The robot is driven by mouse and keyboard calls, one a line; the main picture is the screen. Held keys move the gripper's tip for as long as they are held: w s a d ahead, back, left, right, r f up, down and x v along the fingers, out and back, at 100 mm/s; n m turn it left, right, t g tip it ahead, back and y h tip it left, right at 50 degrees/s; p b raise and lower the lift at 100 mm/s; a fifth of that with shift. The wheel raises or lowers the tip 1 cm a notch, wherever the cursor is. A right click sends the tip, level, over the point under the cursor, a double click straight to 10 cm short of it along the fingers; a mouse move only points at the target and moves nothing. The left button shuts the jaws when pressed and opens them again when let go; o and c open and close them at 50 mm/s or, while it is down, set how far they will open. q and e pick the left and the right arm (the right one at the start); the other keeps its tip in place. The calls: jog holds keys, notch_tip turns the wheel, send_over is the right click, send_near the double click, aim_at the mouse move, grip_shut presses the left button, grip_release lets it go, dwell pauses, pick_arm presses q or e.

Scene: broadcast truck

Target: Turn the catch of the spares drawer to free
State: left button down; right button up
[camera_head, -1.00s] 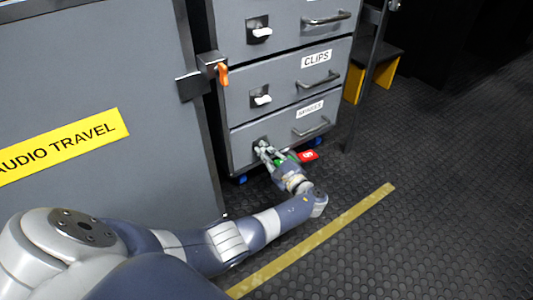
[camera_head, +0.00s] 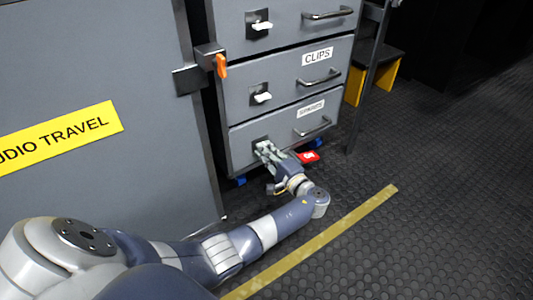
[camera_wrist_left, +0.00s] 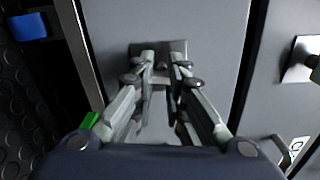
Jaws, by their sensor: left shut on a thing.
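The spares drawer (camera_head: 240,137) is the bottom drawer of the grey cabinet, with its white label (camera_head: 311,108) and a bar handle (camera_head: 313,127). My left gripper (camera_head: 262,147) is at its catch, left of the handle, with the fingers shut on it. In the left wrist view, the two fingertips (camera_wrist_left: 161,62) close together in front of the catch's plate (camera_wrist_left: 178,46). The catch lever is mostly hidden between the fingers, so its angle is hard to tell. My right gripper is not in view.
The clips drawer (camera_head: 285,103) above has a white catch (camera_head: 262,97) lying sideways. An orange latch (camera_head: 221,66) is on the frame at left. A red tag (camera_head: 308,157) is low beside my gripper. A yellow floor strip (camera_head: 320,238) crosses the open dark floor.

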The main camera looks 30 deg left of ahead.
pick_arm(q)
jog(key=shift+s+n, duration=0.1)
jog(key=shift+n, duration=0.2)
jog(key=c, duration=1.1)
grip_release()
jog(key=shift+a, duration=0.1)
jog(key=v, duration=0.7)
jog(key=shift+s+d, duration=0.1)
jog(key=shift+d, duration=0.2)
